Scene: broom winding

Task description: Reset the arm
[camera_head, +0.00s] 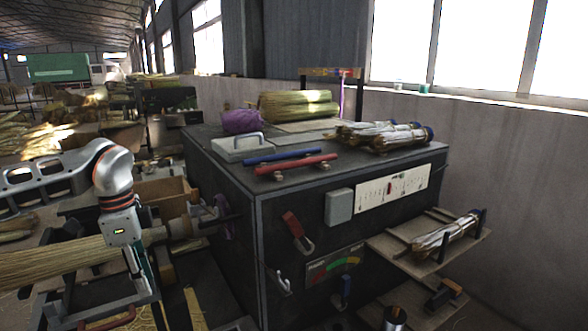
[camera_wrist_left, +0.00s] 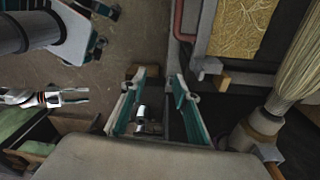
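My left arm comes in from the left in the head view, and its gripper (camera_head: 146,290) points down in front of the broom's straw. In the left wrist view the two teal fingers of my left gripper (camera_wrist_left: 160,85) stand apart, with no object clearly held between them. The broom (camera_head: 50,264) lies across the left side, its narrow end toward the machine's clamp (camera_head: 205,220). In the wrist view the broom (camera_wrist_left: 300,70) is at the right, apart from the fingers. My right gripper (camera_wrist_left: 78,96) shows small at the left of the wrist view, its fingers apart.
The dark winding machine (camera_head: 228,205) fills the middle, with red and blue bars, straw bundles and purple cord on top. A wooden side shelf (camera_head: 400,252) holds another bundle. A wooden box (camera_head: 165,195) stands behind my left gripper. A metal frame lies close below it.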

